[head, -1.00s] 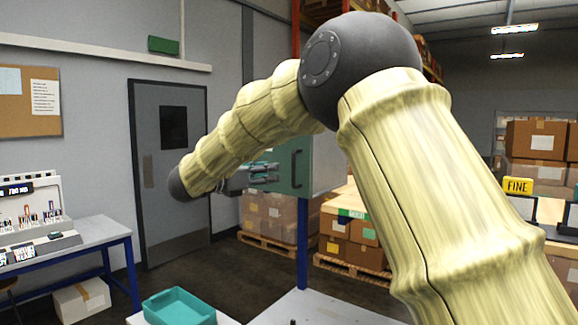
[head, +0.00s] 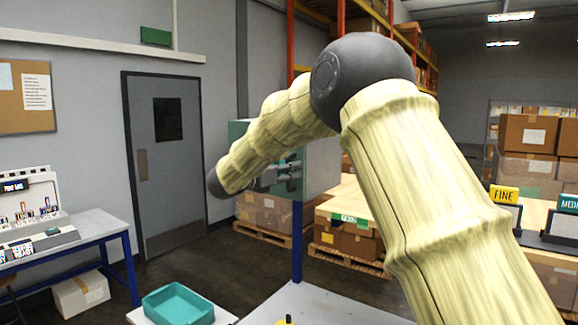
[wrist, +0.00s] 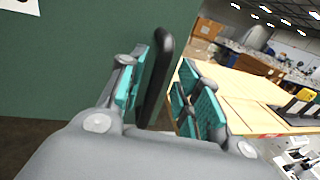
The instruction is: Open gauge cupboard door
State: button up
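The green gauge cupboard (head: 324,165) stands on a blue post, partly hidden behind my arm. In the wrist view its green door face (wrist: 85,60) fills the left side and looks closed, though I cannot be sure. A black upright bar handle (wrist: 157,78) sticks out at the door's right edge. My gripper (head: 284,174) is at the cupboard front. In the wrist view my gripper (wrist: 162,100) is open, with teal-padded fingers on either side of the handle. Whether a pad touches the handle is unclear.
A teal tray (head: 178,304) sits on a pale surface at the front. A blue-legged bench (head: 95,240) with a device is at left. Pallets of boxes (head: 345,235) stand behind the cupboard. A grey room door (head: 165,160) is at the back left.

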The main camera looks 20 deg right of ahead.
jog(key=shift+w+d+f, duration=0.1)
jog(key=shift+w+f, duration=0.2)
jog(key=shift+w, duration=0.1)
jog(key=shift+s+r, duration=0.1)
jog(key=shift+s, duration=0.05)
jog(key=c, duration=0.7)
grip_shut()
jog(key=shift+f+b, duration=0.25)
jog(key=shift+b, duration=0.3)
